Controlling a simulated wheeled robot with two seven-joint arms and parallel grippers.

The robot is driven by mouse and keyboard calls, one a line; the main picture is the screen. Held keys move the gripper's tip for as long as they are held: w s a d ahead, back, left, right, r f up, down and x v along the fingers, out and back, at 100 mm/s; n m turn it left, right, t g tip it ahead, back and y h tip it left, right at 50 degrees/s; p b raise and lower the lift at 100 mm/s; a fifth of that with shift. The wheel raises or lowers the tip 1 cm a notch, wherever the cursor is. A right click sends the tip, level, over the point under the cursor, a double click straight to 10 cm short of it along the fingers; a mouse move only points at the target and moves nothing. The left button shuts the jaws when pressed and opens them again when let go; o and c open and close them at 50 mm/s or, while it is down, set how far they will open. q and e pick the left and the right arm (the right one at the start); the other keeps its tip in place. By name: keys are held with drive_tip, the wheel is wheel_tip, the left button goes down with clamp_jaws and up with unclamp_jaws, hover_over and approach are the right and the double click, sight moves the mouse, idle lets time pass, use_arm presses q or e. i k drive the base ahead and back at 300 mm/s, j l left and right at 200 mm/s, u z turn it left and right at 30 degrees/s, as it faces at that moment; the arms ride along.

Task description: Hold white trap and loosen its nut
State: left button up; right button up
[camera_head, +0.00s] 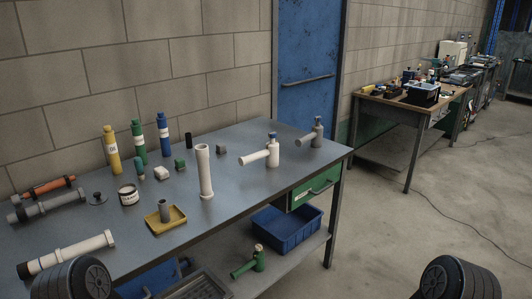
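The white trap (272,155) stands upright near the right end of the metal workbench, with a white side pipe pointing left. A grey-blue nut (272,136) sits on its top; how tight it is cannot be told. A similar grey trap (318,130) stands to its right, nearer the corner. A green trap (258,260) is on the lower shelf. Neither of my grippers shows; only black rounded parts of my arms show at the bottom left and bottom right, well apart from the trap.
The workbench (240,140) also holds a tall white pipe (204,172), a yellow tray (166,218), a tin (129,194), several coloured tubes and loose pipes on the left. A blue crate (287,230) is below. The bench top around the white trap is mostly clear.

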sight(272, 135)
drive_tip(key=u, duration=0.3)
drive_tip(key=i+l+u, duration=0.4)
drive_tip(key=l+u, duration=0.2)
drive_tip(key=i+l+u, duration=0.3)
drive_tip(key=i+l, duration=0.15)
drive_tip(key=l, duration=0.3)
drive_tip(key=i+l+u, duration=0.1)
drive_tip(key=l, duration=0.3)
drive_tip(key=i+l, duration=0.15)
drive_tip(key=l, duration=0.3)
drive_tip(key=i+l, duration=0.1)
drive_tip(key=l, duration=0.35)
drive_tip(key=i+l+u, duration=0.1)
drive_tip(key=l, duration=0.35)
drive_tip(key=i+l, duration=0.1)
drive_tip(key=l, duration=0.35)
drive_tip(key=u, duration=0.05)
